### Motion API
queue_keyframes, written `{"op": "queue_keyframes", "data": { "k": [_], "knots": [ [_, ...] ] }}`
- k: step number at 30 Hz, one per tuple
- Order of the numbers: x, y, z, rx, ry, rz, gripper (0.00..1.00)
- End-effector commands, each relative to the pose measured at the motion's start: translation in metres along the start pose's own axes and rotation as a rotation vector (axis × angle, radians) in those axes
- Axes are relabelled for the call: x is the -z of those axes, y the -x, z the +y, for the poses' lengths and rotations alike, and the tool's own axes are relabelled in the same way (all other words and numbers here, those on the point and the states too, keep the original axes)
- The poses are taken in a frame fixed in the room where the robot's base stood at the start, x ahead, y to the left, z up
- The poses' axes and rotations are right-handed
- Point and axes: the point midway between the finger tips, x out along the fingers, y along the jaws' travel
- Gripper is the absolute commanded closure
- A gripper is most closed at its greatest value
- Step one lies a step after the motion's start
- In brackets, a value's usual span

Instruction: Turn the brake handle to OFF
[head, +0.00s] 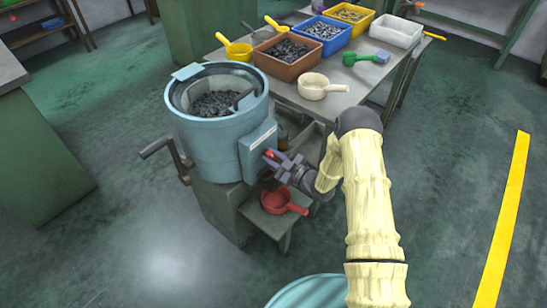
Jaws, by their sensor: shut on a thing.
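The heading machine's round blue-grey drum (212,132) stands left of centre with dark small parts inside. A blue box (258,146) with a pale label is on its right side. The brake handle shows as a small red tip (269,154) at the front of this box. My gripper (273,158) has its jaws shut on the handle by the red tip. The jaws hide most of the handle, and the label is too small to read. My arm, in a cream cover, reaches in from the lower right.
A crank (157,147) sticks out at the drum's left. A red scoop (284,202) lies on a low shelf below my gripper. The table (342,105) behind holds coloured bins, a cream scoop (322,86) and a green scoop (368,59). Floor to the right is clear.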

Motion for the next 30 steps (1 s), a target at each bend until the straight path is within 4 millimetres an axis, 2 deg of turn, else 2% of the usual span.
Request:
{"op": "queue_keyframes", "data": {
  "k": [8, 30],
  "knots": [
    [-0.0019, 0.0022, 0.0012, -0.004, -0.177, -0.003, 1.00],
    [-0.0017, 0.0029, -0.0023, -0.001, -0.859, -0.004, 1.00]
  ]
}}
